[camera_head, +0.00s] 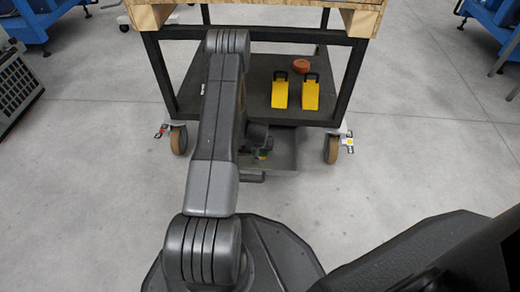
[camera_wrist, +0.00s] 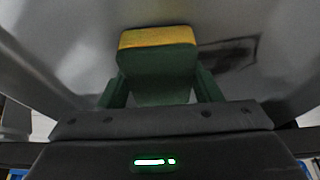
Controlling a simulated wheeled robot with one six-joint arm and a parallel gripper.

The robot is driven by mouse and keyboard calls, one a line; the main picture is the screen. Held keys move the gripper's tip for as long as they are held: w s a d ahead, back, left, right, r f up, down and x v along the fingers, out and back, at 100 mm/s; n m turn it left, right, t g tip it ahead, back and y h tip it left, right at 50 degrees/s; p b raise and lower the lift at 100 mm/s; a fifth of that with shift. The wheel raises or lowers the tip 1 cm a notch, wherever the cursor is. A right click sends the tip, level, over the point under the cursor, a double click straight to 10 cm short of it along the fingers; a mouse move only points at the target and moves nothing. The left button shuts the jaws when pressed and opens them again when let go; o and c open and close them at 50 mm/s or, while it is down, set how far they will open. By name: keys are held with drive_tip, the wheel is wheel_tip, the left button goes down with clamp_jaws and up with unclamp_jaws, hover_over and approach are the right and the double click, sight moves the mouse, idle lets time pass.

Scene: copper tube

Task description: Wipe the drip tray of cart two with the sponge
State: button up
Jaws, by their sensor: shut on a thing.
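My gripper (camera_wrist: 158,85) is shut on the sponge (camera_wrist: 157,40), which has a yellow layer on a green body. In the wrist view the sponge is over the grey drip tray (camera_wrist: 278,50); I cannot tell whether it touches the tray floor. A dark smear (camera_wrist: 230,52) shows on the tray just right of the sponge. In the head view the drip tray (camera_head: 285,150) sticks out from under the front of the cart (camera_head: 210,98). The sponge (camera_head: 262,154) shows small inside it, and my arm hides the tray's left part.
Two yellow wheel chocks (camera_head: 280,92) and a reddish-brown round object (camera_head: 301,66) are on the cart's lower shelf. Casters (camera_head: 332,149) stand on both sides of the tray. Blue equipment (camera_head: 32,20) is at the back left. The grey floor around the cart is mostly clear.

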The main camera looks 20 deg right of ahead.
drive_tip(key=shift+d+r+p, duration=0.2)
drive_tip(key=shift+r, duration=0.35)
drive_tip(key=shift+d+r+p, duration=0.15)
drive_tip(key=shift+r+p, duration=0.05)
drive_tip(key=shift+r, duration=0.3)
drive_tip(key=shift+s+a+r+p, duration=0.1)
drive_tip(key=shift+r+p, duration=0.6)
drive_tip(key=shift+r, duration=0.75)
drive_tip(key=shift+a+r+p, duration=0.1)
drive_tip(key=shift+r+p, duration=0.55)
drive_tip(key=shift+r, duration=0.8)
